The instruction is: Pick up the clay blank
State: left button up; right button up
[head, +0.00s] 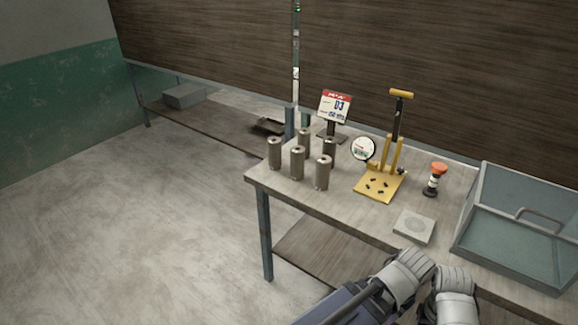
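Several grey-brown upright cylinders (297,163) stand in a cluster at the left end of the table; they look like the clay blanks, and I cannot tell which one is meant. They stand apart from my grippers. My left gripper (418,262) is at the table's front edge, below a flat grey square block (414,226). My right gripper (456,278) is just right of it, close beside it. Neither gripper is at a cylinder. The fingers are bunched and seen from behind, so their opening is hidden.
A yellow hand press (380,185) with a round dial (363,149) stands mid-table. A sign (334,106) stands behind the cylinders. An orange-topped knob (438,171) and a glass-sided bin (520,215) are to the right.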

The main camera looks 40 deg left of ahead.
aim_at(330, 143)
jog(key=j, duration=0.7)
jog(key=i+j, duration=0.15)
jog(key=j, duration=1.3)
jog(key=i+j, duration=0.15)
jog(key=j, duration=0.6)
